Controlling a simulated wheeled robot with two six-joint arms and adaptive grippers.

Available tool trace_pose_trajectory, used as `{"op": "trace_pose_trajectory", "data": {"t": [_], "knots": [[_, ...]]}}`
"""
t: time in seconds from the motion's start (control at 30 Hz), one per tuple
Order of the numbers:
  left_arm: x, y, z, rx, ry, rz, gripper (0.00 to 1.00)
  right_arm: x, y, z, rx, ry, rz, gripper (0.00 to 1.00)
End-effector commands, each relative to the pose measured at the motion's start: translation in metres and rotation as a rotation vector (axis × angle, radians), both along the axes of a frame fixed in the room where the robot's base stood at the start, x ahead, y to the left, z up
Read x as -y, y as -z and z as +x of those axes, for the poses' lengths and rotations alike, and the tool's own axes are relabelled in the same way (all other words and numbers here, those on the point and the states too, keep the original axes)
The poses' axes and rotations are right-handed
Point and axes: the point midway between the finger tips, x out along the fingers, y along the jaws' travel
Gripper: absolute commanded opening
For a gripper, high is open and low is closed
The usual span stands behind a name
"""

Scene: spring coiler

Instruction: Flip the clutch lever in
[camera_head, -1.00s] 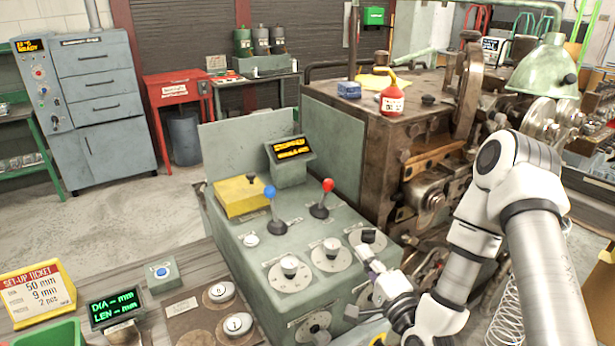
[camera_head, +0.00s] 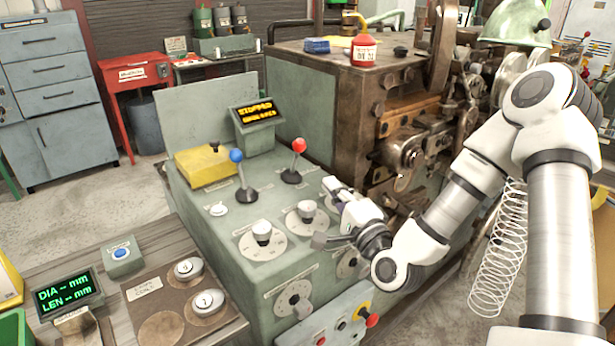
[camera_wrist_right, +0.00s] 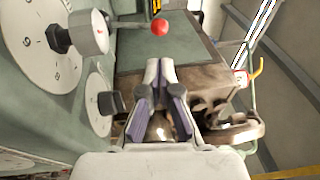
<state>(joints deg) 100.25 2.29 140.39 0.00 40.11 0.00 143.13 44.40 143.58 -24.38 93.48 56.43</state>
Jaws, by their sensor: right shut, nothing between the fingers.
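Two levers stand on the green control console (camera_head: 190,235). The red-knobbed lever (camera_head: 299,145) is upright with a slight lean, nearer the machine; the blue-knobbed lever (camera_head: 237,156) stands left of it. I cannot read which label marks the clutch. My right gripper (camera_head: 331,184) is shut and empty above the console's right side, below and right of the red knob, apart from it. In the right wrist view, the fingertips (camera_wrist_right: 160,68) are together, and the red knob (camera_wrist_right: 160,27) shows just beyond them. My left gripper is out of view.
White-knobbed dials (camera_head: 262,232) sit on the console front, close to my right gripper. A yellow box (camera_head: 203,166) and a display (camera_head: 257,114) stand behind the levers. The brown machine (camera_head: 320,85) borders the right side. Open space lies above the levers.

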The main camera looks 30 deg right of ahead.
Motion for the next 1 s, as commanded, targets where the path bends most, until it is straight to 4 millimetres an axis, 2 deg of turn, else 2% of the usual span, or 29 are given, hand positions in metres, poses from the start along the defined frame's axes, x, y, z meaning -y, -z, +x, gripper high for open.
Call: {"op": "trace_pose_trajectory", "data": {"t": [0.03,0.13,0.2,0.5,0.7,1.0], "knots": [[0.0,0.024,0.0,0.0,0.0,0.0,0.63,0.0,0.01,0.001,0.009,-0.003,0.006,0.0],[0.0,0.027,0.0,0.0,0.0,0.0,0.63,0.002,0.0,0.024,0.005,-0.004,-0.006,0.0],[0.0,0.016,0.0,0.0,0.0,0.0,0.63,0.004,-0.009,0.04,-0.001,-0.003,-0.006,0.0],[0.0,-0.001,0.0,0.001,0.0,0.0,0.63,0.011,-0.019,0.099,0.0,-0.004,-0.002,0.0],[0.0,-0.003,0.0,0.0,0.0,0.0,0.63,0.013,-0.018,0.114,-0.001,-0.002,0.002,0.0],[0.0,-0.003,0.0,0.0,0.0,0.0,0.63,0.013,-0.018,0.114,-0.001,-0.002,0.003,0.0]]}}
